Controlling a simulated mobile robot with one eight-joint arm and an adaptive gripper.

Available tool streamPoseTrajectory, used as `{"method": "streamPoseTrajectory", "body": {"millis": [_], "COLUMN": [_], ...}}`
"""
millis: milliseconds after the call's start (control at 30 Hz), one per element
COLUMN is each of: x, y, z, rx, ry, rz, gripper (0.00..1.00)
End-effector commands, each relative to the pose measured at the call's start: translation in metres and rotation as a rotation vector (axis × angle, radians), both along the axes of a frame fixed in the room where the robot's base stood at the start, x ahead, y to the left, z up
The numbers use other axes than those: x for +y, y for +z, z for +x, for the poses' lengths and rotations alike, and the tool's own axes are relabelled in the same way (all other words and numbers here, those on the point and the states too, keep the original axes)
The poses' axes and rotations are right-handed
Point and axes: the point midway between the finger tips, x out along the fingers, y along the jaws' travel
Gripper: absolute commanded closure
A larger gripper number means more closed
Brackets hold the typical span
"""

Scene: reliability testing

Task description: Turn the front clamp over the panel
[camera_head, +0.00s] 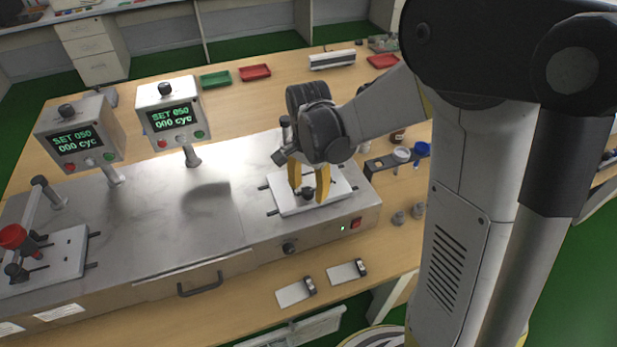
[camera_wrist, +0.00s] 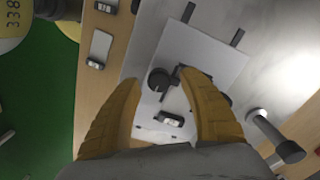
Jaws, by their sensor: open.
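The front clamp (camera_head: 307,195) is a dark round knob with a thin arm on the white fixture plate (camera_head: 283,207). In the wrist view the clamp (camera_wrist: 159,81) lies between my fingertips, its arm pointing right. A small panel with a dark, light-faced end (camera_wrist: 170,119) sits on the plate (camera_wrist: 205,48); my gripper hides part of it. Whether the clamp arm lies over the panel cannot be told. My gripper (camera_head: 308,190) points down with its yellow fingers open on either side of the clamp. The fingers also show in the wrist view (camera_wrist: 160,79). Contact is not visible.
A metal post with a knob (camera_wrist: 271,132) stands right of my fingers in the wrist view. A red-topped fixture (camera_head: 14,238) is at left. Two spare panels (camera_head: 346,271) lie in front.

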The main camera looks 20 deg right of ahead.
Motion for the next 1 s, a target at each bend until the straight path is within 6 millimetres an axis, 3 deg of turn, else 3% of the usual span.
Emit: {"method": "streamPoseTrajectory", "body": {"millis": [500,700,1000], "x": [0.000,0.000,0.000], "y": [0.101,0.113,0.114], "z": [0.000,0.000,0.000], "rx": [0.000,0.000,0.000], "ry": [0.000,0.000,0.000], "rz": [0.000,0.000,0.000], "gripper": [0.50,0.50,0.50]}}
